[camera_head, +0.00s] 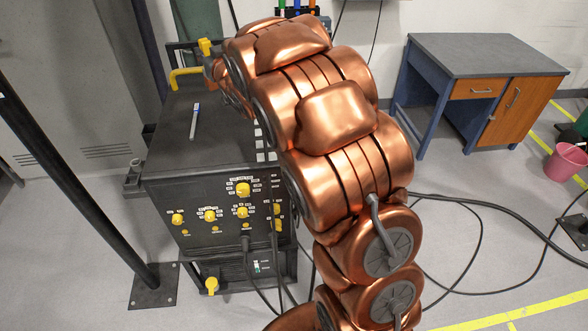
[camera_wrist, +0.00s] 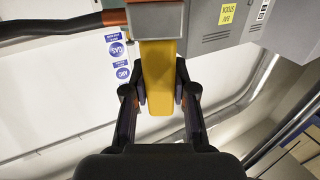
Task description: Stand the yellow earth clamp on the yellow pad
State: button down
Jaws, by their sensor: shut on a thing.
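In the wrist view, my gripper (camera_wrist: 159,92) is shut on the yellow earth clamp (camera_wrist: 158,70), a flat yellow bar between its two dark fingers. The bar runs up the picture to a grey and orange part at the top edge, and I cannot tell whether they are joined. In the head view, my copper arm hides the gripper. A small yellow piece (camera_head: 206,46) shows beside the far end of the arm; I cannot tell whether it is the clamp. I cannot make out the yellow pad in either view.
A black machine (camera_head: 165,160) with yellow knobs stands left of my arm, a pen-like stick (camera_head: 195,120) on its top. A dark post (camera_head: 80,190) stands at left. A desk (camera_head: 470,55) and pink bucket (camera_head: 566,162) are at right. Cables (camera_head: 480,210) lie on the floor.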

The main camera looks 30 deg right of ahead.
jog(key=s+d+f+n+g+y+b, duration=0.1)
jog(key=s+d+f+n+y+b, duration=0.15)
jog(key=d+f+b, duration=0.55)
jog(key=s+d+f+n+y+b, duration=0.1)
jog(key=s+d+f+y+b, duration=0.25)
jog(key=d+b, duration=0.7)
jog(key=s+d+f+b, duration=0.2)
jog(key=d+f+b, duration=0.1)
jog(key=f, duration=0.8)
jog(key=s+d+f+b, duration=0.1)
jog(key=f+b, duration=0.4)
jog(key=f, duration=0.7)
jog(key=shift+s+d, duration=0.35)
jog(key=shift+d, duration=0.55)
jog(key=shift+f+n, duration=0.15)
jog(key=shift+n, duration=0.1)
jog(key=c, duration=0.9)
grip_release()
jog(key=shift+c, duration=0.2)
jog(key=v, duration=1.2)
jog(key=shift+r, duration=0.25)
